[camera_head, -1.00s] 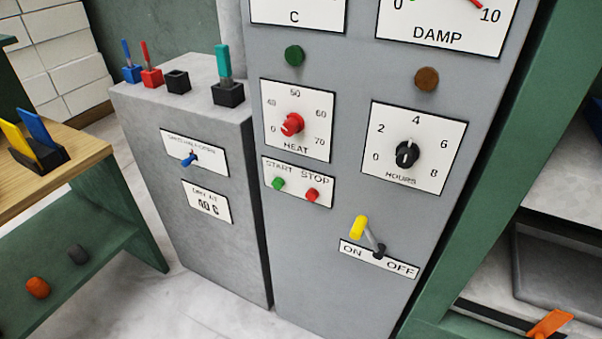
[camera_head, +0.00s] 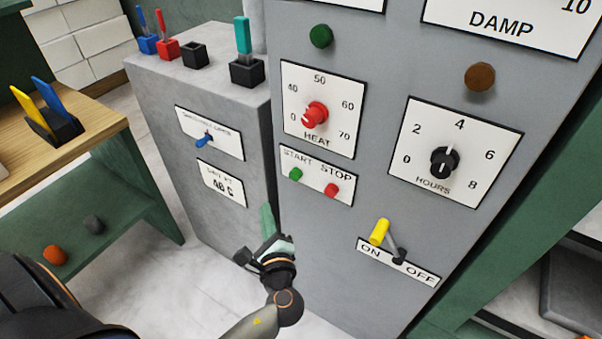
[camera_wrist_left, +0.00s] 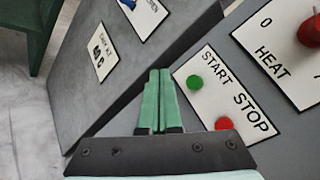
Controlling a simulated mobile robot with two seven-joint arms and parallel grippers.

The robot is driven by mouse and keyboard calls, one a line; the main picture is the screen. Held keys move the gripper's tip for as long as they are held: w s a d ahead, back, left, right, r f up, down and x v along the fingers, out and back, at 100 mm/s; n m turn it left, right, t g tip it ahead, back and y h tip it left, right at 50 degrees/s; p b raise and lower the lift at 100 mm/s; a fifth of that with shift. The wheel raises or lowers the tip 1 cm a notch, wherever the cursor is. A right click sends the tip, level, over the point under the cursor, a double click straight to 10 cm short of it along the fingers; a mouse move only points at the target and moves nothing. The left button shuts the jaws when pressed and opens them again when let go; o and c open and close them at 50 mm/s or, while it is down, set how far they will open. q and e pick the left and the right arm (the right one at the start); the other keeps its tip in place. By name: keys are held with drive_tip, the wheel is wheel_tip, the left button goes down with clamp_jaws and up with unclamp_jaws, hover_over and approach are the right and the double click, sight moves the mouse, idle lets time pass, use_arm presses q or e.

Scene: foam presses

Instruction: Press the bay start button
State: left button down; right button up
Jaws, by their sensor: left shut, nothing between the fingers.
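The green start button (camera_head: 296,174) sits under the word START on a white plate (camera_head: 312,190) on the grey panel. The red stop button (camera_head: 331,190) is to its right. In the left wrist view the green button (camera_wrist_left: 194,82) is just right of my fingertips, and the red button (camera_wrist_left: 224,123) is lower right. My left gripper (camera_head: 267,218) is shut and empty, its green fingers pointing up, below and left of the green button. It looks apart from the button. The fingers (camera_wrist_left: 158,85) lie together in the wrist view. My right gripper is not in view.
Above the buttons is the red heat knob (camera_head: 315,115). The black hours knob (camera_head: 444,162) is to the right. A yellow-tipped lever (camera_head: 380,232) stands below. A lower grey cabinet (camera_head: 215,95) with colored tools on top is at left, beside a wooden bench (camera_head: 95,135).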

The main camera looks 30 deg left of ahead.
use_arm(q)
drive_tip(key=b, duration=0.3)
approach(290, 176)
drive_tip(key=shift+w+a+f, duration=0.1)
drive_tip(key=shift+w+a, duration=0.7)
drive_tip(key=shift+a, duration=0.35)
drive_tip(key=shift+w+a+f, duration=0.1)
drive_tip(key=shift+w+a, duration=0.7)
drive_tip(key=shift+a, duration=0.3)
drive_tip(key=shift+w, duration=0.4)
drive_tip(key=shift+w, duration=0.6)
idle(0.8)
drive_tip(key=shift+s, duration=0.1)
drive_tip(key=shift+s+p, duration=0.5)
drive_tip(key=shift+s, duration=0.4)
